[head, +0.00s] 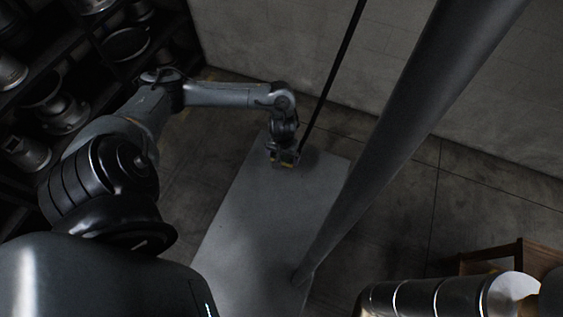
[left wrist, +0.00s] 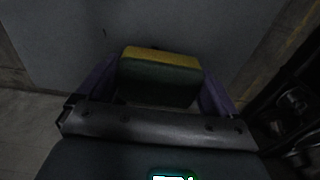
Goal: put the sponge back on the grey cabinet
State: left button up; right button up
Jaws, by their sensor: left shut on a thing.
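The sponge, yellow on one side and dark green on the other, shows in the left wrist view (left wrist: 160,78) between the two purple fingers of my left gripper (left wrist: 160,95). My left gripper is shut on it. In the head view the same gripper (head: 284,160) is over the far end of the grey cabinet top (head: 255,225), with a bit of the yellow sponge (head: 286,166) showing under it. I cannot tell whether the sponge touches the top. The cabinet top also fills the upper part of the left wrist view (left wrist: 225,30). My right gripper is not in view.
Dark shelves with metal hat moulds (head: 62,112) stand at the left. A wooden piece (head: 490,257) is at lower right. The cabinet top looks otherwise bare.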

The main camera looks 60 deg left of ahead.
pick_arm(q)
jog(key=shift+s+f, duration=0.2)
jog(key=shift+s, duration=0.05)
jog(key=shift+f+b, duration=0.65)
jog(key=shift+f, duration=1.35)
jog(key=o, duration=0.6)
jog(key=shift+f, duration=0.1)
